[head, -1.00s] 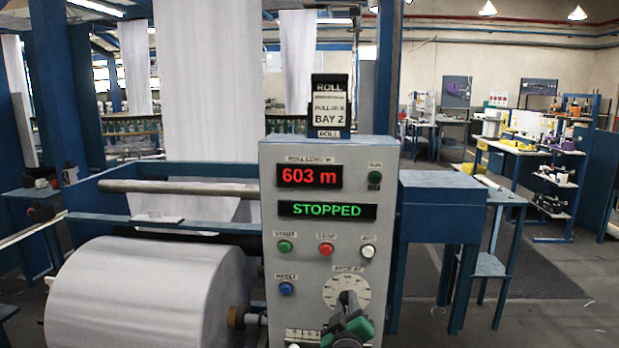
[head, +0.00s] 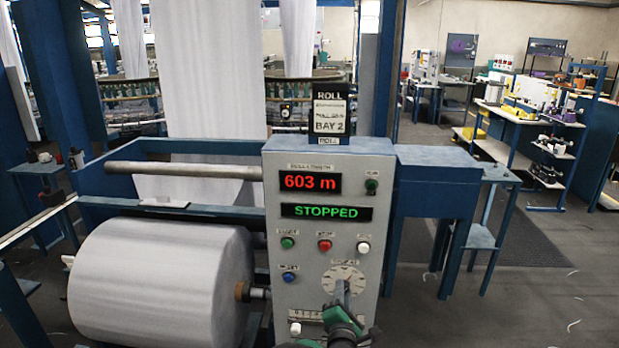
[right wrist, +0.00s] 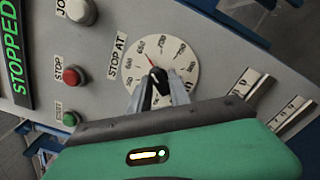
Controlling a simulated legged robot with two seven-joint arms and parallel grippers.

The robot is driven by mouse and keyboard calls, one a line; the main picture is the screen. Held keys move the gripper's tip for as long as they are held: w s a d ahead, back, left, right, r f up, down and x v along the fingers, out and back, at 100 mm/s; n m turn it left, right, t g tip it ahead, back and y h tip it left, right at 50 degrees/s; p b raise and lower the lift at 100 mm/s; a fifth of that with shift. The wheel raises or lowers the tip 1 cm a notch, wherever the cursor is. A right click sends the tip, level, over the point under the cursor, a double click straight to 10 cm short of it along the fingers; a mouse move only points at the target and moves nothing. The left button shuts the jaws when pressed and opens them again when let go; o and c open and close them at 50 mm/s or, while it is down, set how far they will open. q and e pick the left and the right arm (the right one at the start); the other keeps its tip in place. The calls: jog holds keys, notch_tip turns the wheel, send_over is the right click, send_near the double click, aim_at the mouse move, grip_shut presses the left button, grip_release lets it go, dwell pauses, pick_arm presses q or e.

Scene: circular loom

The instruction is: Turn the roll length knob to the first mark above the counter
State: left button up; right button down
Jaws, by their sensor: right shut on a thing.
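The roll length knob (right wrist: 160,92) is a small dark knob on a round white dial (right wrist: 180,62) labelled STOP AT. My right gripper (right wrist: 163,90) is shut on the knob, its two grey fingers on either side of it. A red pointer (right wrist: 152,62) shows above the fingers and points to the upper left of the dial; I cannot read surely which number it meets. In the head view the dial (head: 345,275) is partly hidden by my right gripper (head: 343,292). The counter (head: 310,183) reads 603 m in red. My left gripper is not in view.
The display (head: 326,212) below the counter reads STOPPED. Green (head: 287,243), red (head: 325,245), white (head: 363,247) and blue (head: 289,277) buttons sit above and left of the dial. A large white fabric roll (head: 160,280) is left of the panel. The floor at right is mostly clear.

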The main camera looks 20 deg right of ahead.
jog(key=c, duration=1.5)
grip_release()
jog(key=shift+o, duration=0.5)
jog(key=shift+w, duration=0.15)
jog(key=p+v, duration=0.2)
jog(key=v, duration=0.5)
